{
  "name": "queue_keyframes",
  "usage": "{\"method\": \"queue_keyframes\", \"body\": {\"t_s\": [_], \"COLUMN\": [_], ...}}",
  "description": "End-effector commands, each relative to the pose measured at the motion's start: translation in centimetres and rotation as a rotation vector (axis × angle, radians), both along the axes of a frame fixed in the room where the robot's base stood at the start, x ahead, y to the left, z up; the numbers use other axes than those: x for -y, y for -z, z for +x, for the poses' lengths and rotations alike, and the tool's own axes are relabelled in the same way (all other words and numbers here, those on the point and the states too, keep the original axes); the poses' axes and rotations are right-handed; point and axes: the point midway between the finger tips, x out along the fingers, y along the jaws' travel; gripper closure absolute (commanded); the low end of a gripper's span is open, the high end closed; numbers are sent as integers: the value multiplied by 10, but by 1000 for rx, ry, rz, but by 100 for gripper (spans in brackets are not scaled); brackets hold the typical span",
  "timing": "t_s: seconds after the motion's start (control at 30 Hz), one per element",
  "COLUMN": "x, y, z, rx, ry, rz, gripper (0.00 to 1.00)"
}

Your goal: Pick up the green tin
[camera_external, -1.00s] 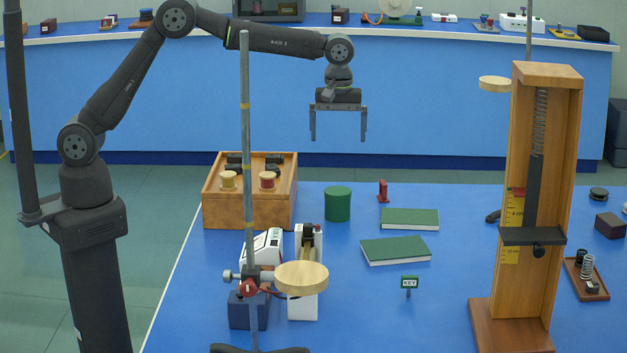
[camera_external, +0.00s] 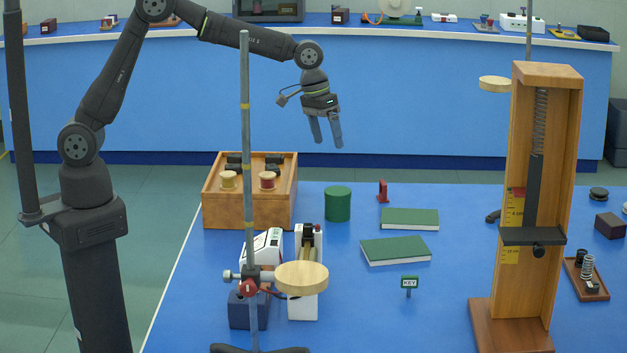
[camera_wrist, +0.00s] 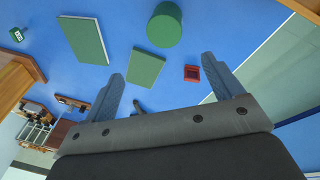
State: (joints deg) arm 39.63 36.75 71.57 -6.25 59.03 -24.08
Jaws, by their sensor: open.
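The green tin (camera_external: 338,204) is a dark green cylinder standing upright on the blue bench, right of the wooden box. It also shows in the wrist view (camera_wrist: 164,26), at the top, beyond the fingertips. My gripper (camera_external: 327,144) is open and empty. In the external view it hangs above the bench's far side, higher than the tin and slightly left of it. In the wrist view its two fingers (camera_wrist: 162,70) spread apart with nothing between them but a green book and a small red thing farther off.
A wooden box (camera_external: 226,211) with spools stands left of the tin. Two green books (camera_external: 409,219) and a small red object (camera_external: 383,191) lie to its right. A tall stand (camera_external: 245,130) rises in front; a wooden spring frame (camera_external: 561,200) stands at the right.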

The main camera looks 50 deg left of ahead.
Motion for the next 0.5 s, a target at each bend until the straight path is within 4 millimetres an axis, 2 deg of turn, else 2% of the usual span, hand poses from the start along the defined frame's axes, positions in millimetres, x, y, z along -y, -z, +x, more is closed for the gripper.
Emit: {"method": "queue_keyframes", "body": {"t_s": [0.3,0.5], "x": [-22,-29], "y": [5,7], "z": [-13,-17], "rx": [225,312], "ry": [516,681], "rz": [-17,-5], "gripper": [15,15]}}
